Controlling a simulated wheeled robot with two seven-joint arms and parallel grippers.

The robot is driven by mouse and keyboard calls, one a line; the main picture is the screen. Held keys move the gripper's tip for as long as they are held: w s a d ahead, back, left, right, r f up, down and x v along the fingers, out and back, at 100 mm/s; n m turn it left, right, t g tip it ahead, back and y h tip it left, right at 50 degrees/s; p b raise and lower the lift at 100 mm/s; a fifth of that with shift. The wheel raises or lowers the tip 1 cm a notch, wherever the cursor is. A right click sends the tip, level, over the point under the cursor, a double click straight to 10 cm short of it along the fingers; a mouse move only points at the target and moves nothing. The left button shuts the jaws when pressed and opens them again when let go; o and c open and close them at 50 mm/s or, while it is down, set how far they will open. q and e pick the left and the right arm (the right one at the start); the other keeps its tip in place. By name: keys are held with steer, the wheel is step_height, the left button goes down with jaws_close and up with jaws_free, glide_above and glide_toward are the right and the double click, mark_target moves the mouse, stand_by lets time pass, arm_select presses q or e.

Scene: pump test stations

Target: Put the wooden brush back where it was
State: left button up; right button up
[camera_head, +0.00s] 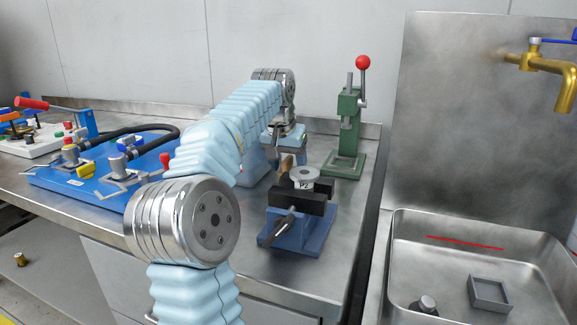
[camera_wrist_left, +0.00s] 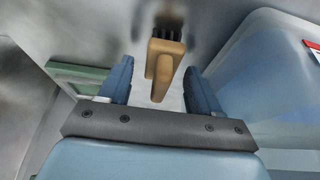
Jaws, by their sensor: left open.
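The wooden brush (camera_wrist_left: 164,60) shows in the left wrist view as a tan handle and block with dark bristles at its far end. Its handle points toward my left gripper (camera_wrist_left: 159,74), which is open, with one finger on each side of it and visible gaps between. In the head view my left gripper (camera_head: 290,152) is low over the steel bench, behind the blue vise. A small tan part of the brush (camera_head: 286,164) shows below it, partly hidden by my arm and the vise. My right gripper is not in view.
The blue vise (camera_head: 300,232) holds a grey part marked P2 (camera_head: 304,178) close in front. A green press (camera_head: 349,135) with a red knob stands behind right. A blue test plate (camera_head: 95,184) lies left. A steel sink (camera_head: 400,250) with a brass tap (camera_head: 545,65) is right.

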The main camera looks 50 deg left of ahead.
arm_select(q)
steer(key=p+v, duration=0.1)
steer(key=v, duration=1)
steer(key=shift+p, duration=0.3)
